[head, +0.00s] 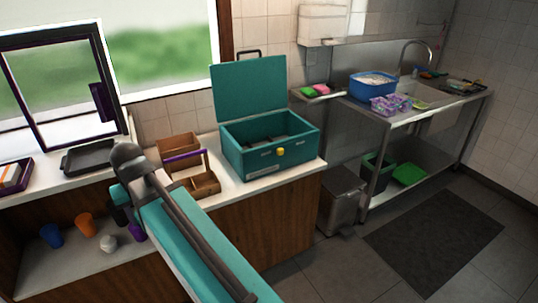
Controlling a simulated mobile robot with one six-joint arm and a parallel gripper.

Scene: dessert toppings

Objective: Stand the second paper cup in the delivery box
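A teal box (272,158) with a raised lid and a yellow latch stands open on the counter; it looks like the delivery box. Dark shapes show inside, but I cannot tell what they are. On the low shelf at left are a blue cup (52,236), an orange cup (85,225), a small white cup-like item (108,243) and a purple item (137,231) partly behind my arm. I cannot tell which is the second paper cup. My teal arm crosses the lower middle; dark parts beyond its elbow are near the purple item. My gripper's fingers cannot be made out.
A wooden caddy (183,150) with a purple handle stands left of the teal box. A dark tray (88,156) lies farther left by the window. A steel sink table (422,108) with a blue tub (372,87) is at right. The floor around the dark mat (434,238) is clear.

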